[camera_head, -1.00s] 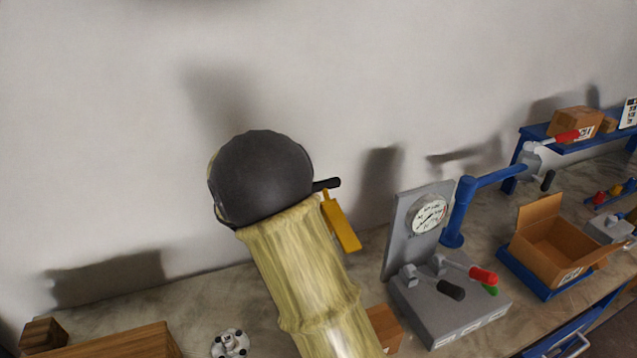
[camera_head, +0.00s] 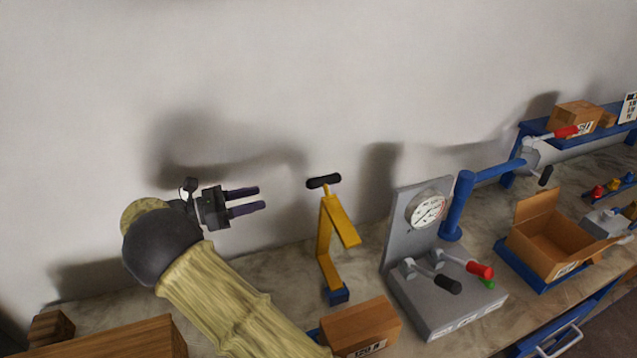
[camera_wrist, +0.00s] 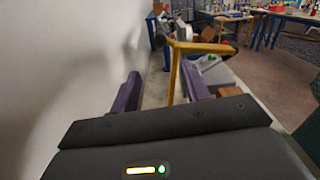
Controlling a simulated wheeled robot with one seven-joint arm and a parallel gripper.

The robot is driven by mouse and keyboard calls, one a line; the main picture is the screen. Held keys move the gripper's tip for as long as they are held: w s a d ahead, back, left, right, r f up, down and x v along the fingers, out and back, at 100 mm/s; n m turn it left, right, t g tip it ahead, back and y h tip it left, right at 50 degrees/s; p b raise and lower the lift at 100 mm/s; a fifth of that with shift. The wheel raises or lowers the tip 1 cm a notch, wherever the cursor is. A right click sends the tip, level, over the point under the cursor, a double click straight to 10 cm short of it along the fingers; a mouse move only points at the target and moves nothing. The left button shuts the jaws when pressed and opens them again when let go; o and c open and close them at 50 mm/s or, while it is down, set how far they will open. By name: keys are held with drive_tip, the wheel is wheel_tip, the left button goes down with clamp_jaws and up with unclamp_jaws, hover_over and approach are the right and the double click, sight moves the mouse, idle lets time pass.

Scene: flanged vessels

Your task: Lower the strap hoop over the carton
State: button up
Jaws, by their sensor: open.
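The strap hoop (camera_head: 329,245) is a yellow bent frame with a black handle (camera_head: 323,181) on top. It stands upright on a small blue foot (camera_head: 338,295). A closed brown carton (camera_head: 362,326) with a printed label lies at its front right. My gripper (camera_head: 258,201) is open and empty, with purple fingers pointing right, to the left of the hoop and a little below its handle's height. In the wrist view the hoop (camera_wrist: 174,70) shows ahead, between the two purple fingers (camera_wrist: 164,90) and beyond them.
A grey gauge stand (camera_head: 455,300) with levers is right of the carton. An open box (camera_head: 560,247) sits on a blue tray farther right, near a blue post arm (camera_head: 459,205). Wooden blocks (camera_head: 120,340) lie at lower left. The wall is close behind.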

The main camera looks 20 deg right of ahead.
sight(319, 183)
drive_tip(key=d+p, duration=0.5)
drive_tip(key=d, duration=1.2)
drive_tip(key=shift+s+d, duration=0.1)
drive_tip(key=shift+c, duration=0.5)
clamp_jaws()
